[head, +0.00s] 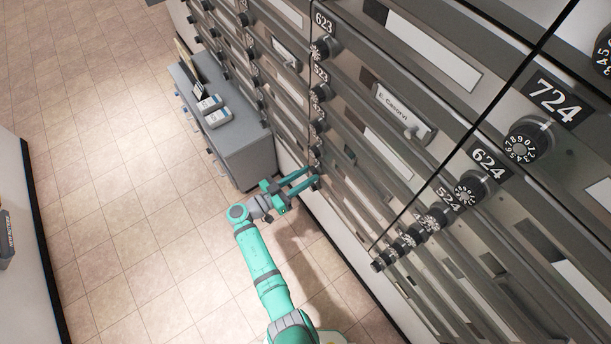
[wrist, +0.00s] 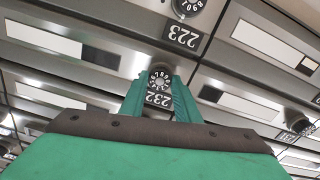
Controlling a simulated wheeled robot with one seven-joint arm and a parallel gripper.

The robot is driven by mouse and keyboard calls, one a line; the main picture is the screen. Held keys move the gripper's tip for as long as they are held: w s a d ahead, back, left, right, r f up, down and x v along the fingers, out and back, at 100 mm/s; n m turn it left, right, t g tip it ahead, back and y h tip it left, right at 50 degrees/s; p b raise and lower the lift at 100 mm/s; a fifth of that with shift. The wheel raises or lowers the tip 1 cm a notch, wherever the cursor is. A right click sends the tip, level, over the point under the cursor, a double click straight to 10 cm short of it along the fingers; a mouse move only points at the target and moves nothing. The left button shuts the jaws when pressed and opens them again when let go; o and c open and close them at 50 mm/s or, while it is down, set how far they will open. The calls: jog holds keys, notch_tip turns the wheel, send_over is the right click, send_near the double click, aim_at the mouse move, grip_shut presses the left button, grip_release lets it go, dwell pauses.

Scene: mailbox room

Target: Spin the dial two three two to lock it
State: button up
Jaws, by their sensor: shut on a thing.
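In the wrist view, a black dial with white numerals (wrist: 160,77) is set on the metal mailbox front. A dark plate by it (wrist: 158,99) seems to read 232. My gripper (wrist: 161,82) has its two green fingers on either side of this dial, shut on it. In the head view, my gripper (head: 314,179) reaches to the low part of the mailbox wall. The dial in its grasp is too small and covered to make out there. Which numeral the dial is set to cannot be read.
The mailbox wall (head: 450,70) carries columns of similar dials, including one under the 724 plate (head: 557,99). A grey cabinet (head: 243,150) stands against the wall. The tiled floor (head: 130,200) is open to the left.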

jog(key=shift+s+f, duration=0.1)
dwell(0.3)
jog(key=o, duration=1)
jog(key=shift+o, duration=0.2)
jog(key=v, duration=1)
jog(key=shift+s+a, duration=0.15)
jog(key=shift+a, duration=0.15)
